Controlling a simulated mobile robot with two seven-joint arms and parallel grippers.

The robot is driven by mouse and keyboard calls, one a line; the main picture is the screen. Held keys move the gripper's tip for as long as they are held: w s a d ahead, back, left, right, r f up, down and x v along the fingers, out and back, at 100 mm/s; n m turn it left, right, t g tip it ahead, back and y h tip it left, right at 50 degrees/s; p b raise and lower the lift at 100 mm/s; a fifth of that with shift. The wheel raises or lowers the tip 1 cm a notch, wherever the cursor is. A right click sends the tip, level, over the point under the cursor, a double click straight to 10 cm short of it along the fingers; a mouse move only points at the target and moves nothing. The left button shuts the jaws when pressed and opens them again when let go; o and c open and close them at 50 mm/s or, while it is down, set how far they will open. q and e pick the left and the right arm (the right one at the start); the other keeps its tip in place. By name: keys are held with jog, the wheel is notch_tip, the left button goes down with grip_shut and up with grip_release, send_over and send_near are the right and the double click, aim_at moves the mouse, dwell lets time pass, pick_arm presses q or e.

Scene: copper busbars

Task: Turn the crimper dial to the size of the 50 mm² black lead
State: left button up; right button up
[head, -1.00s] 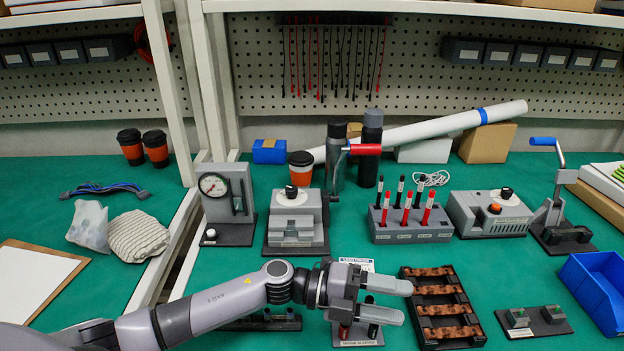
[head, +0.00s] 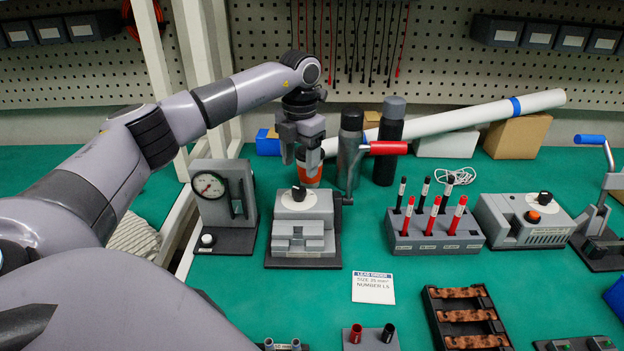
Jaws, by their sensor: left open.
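The grey crimper (head: 304,226) stands left of centre in the head view. Its black dial knob (head: 299,193) sits on a round light plate on top; the size marks are too small to read. My left gripper (head: 300,164) is open and empty, fingers pointing down, just above and behind the knob in the picture and apart from it. Black leads (head: 424,190) and red leads (head: 434,216) stand upright in a grey rack (head: 432,238); its size labels are too small to read. My right gripper is out of view.
A lead order card (head: 373,288) lies in front; its size line seems to read 25 mm². A gauge press (head: 222,205) stands left of the crimper. An orange cup (head: 313,178) and a red-handled tool (head: 388,147) are close behind. Another knobbed device (head: 525,222) stands right.

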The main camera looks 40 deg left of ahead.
aim_at(299, 189)
pick_arm(q)
jog(key=shift+s+a+f, duration=0.1)
jog(key=shift+f, duration=1.6)
jog(key=shift+s+a+f, duration=0.1)
jog(key=shift+f, duration=1.6)
jog(key=c, duration=1)
